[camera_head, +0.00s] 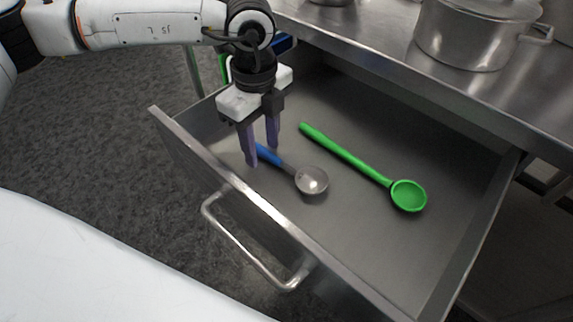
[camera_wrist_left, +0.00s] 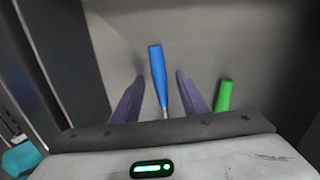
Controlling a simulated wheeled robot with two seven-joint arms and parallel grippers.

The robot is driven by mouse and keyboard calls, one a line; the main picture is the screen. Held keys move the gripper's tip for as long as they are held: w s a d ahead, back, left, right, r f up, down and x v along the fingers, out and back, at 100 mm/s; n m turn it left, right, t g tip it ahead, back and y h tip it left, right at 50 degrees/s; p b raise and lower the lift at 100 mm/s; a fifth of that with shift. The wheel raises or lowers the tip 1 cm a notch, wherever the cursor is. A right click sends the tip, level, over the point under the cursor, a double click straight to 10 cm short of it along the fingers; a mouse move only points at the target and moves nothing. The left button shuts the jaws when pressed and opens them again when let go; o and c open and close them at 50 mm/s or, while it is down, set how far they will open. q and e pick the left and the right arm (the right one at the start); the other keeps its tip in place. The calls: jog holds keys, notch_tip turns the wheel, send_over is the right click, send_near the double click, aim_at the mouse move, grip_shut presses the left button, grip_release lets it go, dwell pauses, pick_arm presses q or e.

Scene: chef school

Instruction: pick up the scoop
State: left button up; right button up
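The scoop (camera_head: 312,181) has a round metal bowl and a blue handle (camera_head: 271,157); it lies in the open drawer. My left gripper (camera_head: 262,156) points down into the drawer at the handle end, its two purple fingers apart. In the left wrist view the blue handle (camera_wrist_left: 158,70) appears between the open fingers (camera_wrist_left: 160,77), with a gap on each side. I cannot tell whether the fingertips touch the drawer floor. The bowl is hidden in the wrist view. My right gripper is not in view.
A green spoon (camera_head: 346,157) lies in the drawer (camera_head: 390,262) right of the scoop; its handle end also shows in the wrist view (camera_wrist_left: 224,95). The drawer's front wall (camera_head: 222,184) is close to my gripper. A metal pot (camera_head: 470,38) stands on the counter above.

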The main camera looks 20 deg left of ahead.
pick_arm(q)
jog(key=shift+c, duration=0.2)
grip_shut()
jog(key=shift+r, duration=0.15)
